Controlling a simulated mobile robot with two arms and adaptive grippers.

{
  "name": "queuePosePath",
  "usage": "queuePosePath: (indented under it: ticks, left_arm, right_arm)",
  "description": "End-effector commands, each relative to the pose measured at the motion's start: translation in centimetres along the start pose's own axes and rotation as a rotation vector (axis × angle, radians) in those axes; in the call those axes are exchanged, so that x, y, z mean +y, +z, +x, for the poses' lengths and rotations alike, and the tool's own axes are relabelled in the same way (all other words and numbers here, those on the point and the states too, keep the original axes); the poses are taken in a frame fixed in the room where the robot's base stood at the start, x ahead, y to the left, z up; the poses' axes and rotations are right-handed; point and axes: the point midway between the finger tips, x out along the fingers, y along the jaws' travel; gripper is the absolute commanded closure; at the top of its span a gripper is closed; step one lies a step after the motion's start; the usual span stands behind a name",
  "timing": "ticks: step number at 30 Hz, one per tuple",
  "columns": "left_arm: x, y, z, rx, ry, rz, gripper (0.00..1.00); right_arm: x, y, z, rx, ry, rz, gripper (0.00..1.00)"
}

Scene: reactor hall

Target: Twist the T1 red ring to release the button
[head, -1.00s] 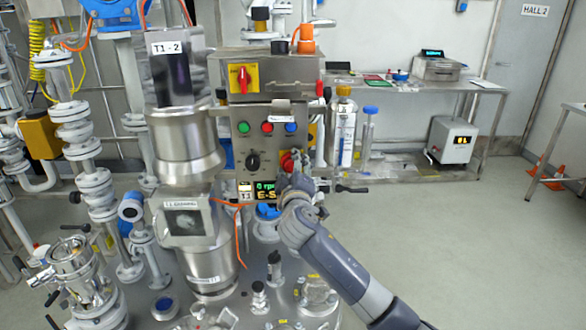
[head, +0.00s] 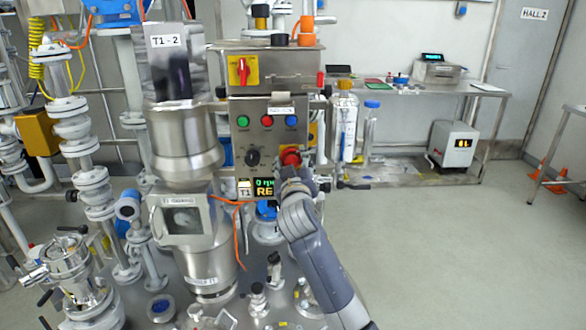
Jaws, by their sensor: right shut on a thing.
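The red ring button (head: 290,156) sits at the lower right of the steel T1 control panel (head: 272,144). My right gripper (head: 289,170) reaches up from below and is shut on the red ring; its fingers hide the lower part of the ring. The T1 display (head: 264,187) below the panel shows green "0 rp" text and yellow letters starting "RE"; the rest is hidden behind my gripper. My left gripper is not in view.
A black knob (head: 253,158) and green, red and blue buttons (head: 266,121) are close to the ring. A steel vessel (head: 184,140) stands left of the panel. A bench (head: 400,92) with bottles is behind.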

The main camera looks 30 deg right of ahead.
Motion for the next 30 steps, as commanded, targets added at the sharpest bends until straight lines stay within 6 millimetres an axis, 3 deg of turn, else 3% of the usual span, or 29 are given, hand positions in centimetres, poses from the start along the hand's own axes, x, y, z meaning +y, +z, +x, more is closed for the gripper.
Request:
queuePosePath:
  ticks: [12, 29, 30]
  left_arm:
    - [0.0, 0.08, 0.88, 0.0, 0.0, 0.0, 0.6]
    - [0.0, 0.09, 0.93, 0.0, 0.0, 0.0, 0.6]
    - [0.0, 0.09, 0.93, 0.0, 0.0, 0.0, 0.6]
  right_arm:
    - [-0.19, 0.13, -0.01, -0.003, -0.002, 0.205, 0.77]
    - [-0.14, 0.11, 0.01, -0.003, -0.001, 0.235, 0.77]
    - [-0.14, 0.11, 0.01, -0.003, -0.001, 0.234, 0.46]
